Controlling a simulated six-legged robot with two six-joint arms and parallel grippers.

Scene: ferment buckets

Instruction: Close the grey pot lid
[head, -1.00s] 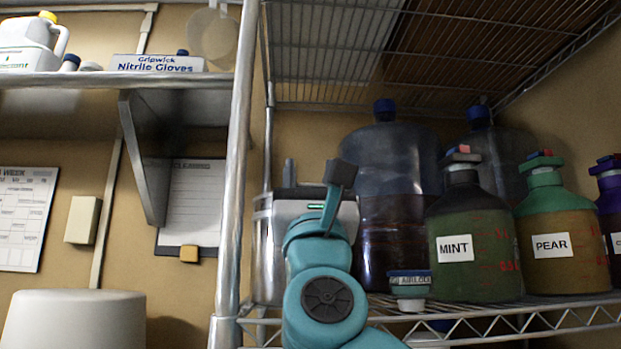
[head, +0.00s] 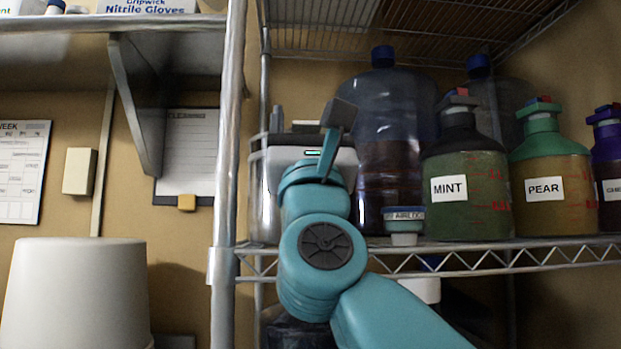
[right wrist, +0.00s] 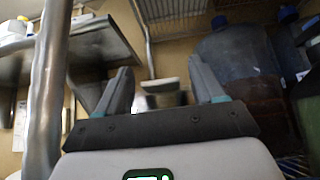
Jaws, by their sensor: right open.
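A shiny grey metal pot (head: 263,205) stands on the wire shelf, mostly hidden behind my right arm. My right gripper (head: 308,112) is in front of it, its two dark fingers apart and pointing up and away, with nothing seen between them in grip. In the right wrist view, the open right gripper (right wrist: 158,76) shows a small pale, flat piece and a shiny metal surface beyond and between its fingers. I cannot tell for sure whether that is the pot's lid, or how far the lid is open. My left gripper is out of view.
On the wire shelf (head: 480,258), right of my arm, stand a large dark carboy (head: 388,155), a small airlock tub (head: 404,224), the MINT bottle (head: 468,205) and the PEAR bottle (head: 550,205). A metal post (head: 231,150) rises left of the pot. A white bucket (head: 75,295) is lower left.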

